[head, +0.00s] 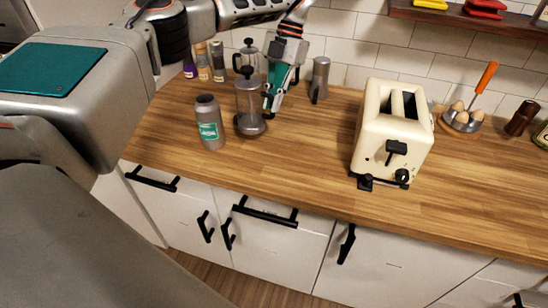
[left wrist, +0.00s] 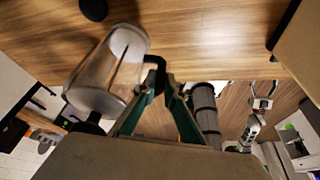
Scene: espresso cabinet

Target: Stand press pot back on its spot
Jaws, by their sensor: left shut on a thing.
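The press pot (head: 250,101) is a clear glass cylinder with a dark round base, at the left part of the wooden counter. My left gripper (head: 269,98) is at its right side, shut on its handle. In the left wrist view, the fingers (left wrist: 160,84) close on the black handle, and the glass body of the press pot (left wrist: 97,78) shows to the left, tilted in the picture. The pot looks about upright in the head view. I cannot tell if its base touches the counter.
A grey canister with a teal label (head: 209,125) stands left of the pot. A second glass pot (head: 245,59) and spice jars (head: 218,62) stand behind. A metal jug (head: 320,78) and cream toaster (head: 391,130) stand to the right. The counter before the pot is clear.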

